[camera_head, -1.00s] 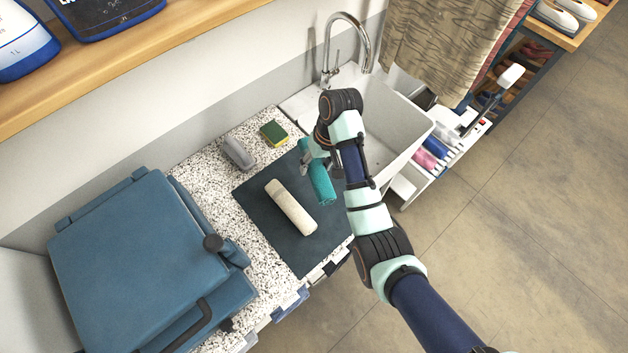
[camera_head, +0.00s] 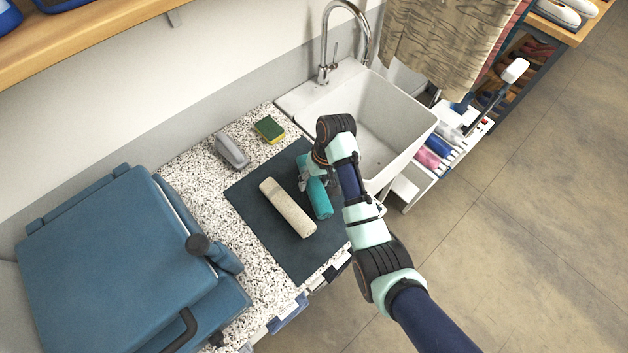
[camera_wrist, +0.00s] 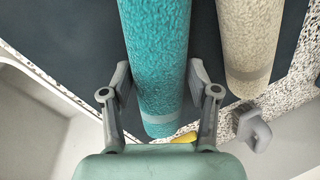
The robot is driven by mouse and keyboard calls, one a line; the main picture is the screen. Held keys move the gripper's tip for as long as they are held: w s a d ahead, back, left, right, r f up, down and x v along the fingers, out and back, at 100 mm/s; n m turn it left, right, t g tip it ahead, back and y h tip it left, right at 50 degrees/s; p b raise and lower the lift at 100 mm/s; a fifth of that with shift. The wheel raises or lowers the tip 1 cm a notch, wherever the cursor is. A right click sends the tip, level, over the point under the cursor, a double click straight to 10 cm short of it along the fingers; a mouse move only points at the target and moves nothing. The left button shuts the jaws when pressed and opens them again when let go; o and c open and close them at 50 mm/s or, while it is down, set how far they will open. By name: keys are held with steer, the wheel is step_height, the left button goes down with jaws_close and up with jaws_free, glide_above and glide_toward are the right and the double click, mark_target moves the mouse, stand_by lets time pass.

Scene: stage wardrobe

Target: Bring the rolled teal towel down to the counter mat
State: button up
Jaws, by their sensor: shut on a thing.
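The rolled teal towel (camera_head: 319,196) is at the right side of the dark counter mat (camera_head: 262,233), next to the sink. My gripper (camera_head: 306,176) is shut on the towel near one end. In the wrist view the teal towel (camera_wrist: 157,60) runs between the two fingers of my gripper (camera_wrist: 160,88), one on each side. Whether the towel touches the mat or is just above it, I cannot tell. The mat also shows dark beneath it in the wrist view (camera_wrist: 80,40).
A rolled cream towel (camera_head: 288,207) lies on the mat just left of the teal one. A sponge (camera_head: 269,129) and a grey object (camera_head: 231,151) sit behind the mat on the speckled counter. The white sink (camera_head: 385,120) is to the right; a blue case (camera_head: 115,265) is at left.

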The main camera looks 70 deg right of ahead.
steer(key=o, duration=1.2)
steer(key=p+v, duration=0.7)
steer(key=v, duration=0.5)
steer(key=shift+r, duration=0.1)
